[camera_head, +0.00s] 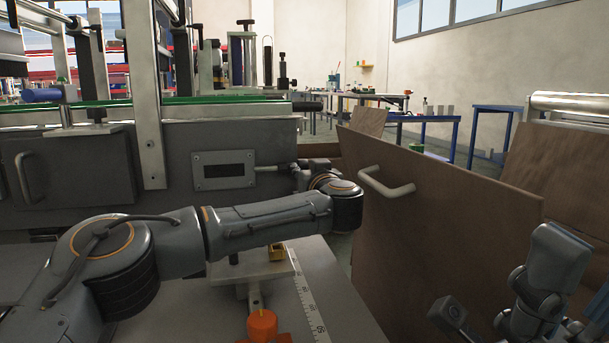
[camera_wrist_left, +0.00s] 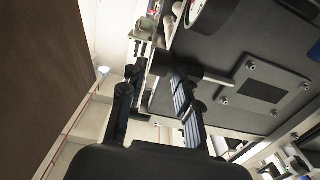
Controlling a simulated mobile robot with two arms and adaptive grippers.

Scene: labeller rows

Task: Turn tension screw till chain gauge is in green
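A grey plate with a dark window (camera_head: 224,170), which looks like the chain gauge, is on the machine's side; it also shows in the wrist view (camera_wrist_left: 262,88). No green shows in the window. A thin rod, likely the tension screw (camera_head: 270,168), sticks out to the right of it and shows in the wrist view (camera_wrist_left: 218,80). My left gripper (camera_head: 312,170) is at the rod's outer end, partly hidden by my wrist. In the wrist view its fingers (camera_wrist_left: 155,85) are apart, with the rod's end by the right finger; contact is unclear. My right arm is at lower right, its fingers unclear.
A brown panel (camera_head: 440,215) with a pale handle (camera_head: 386,188) stands close to the right of my left wrist. An orange knob (camera_head: 262,326) and a ruler strip (camera_head: 306,298) are below the left arm. A green-edged conveyor (camera_head: 200,100) runs above the plate.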

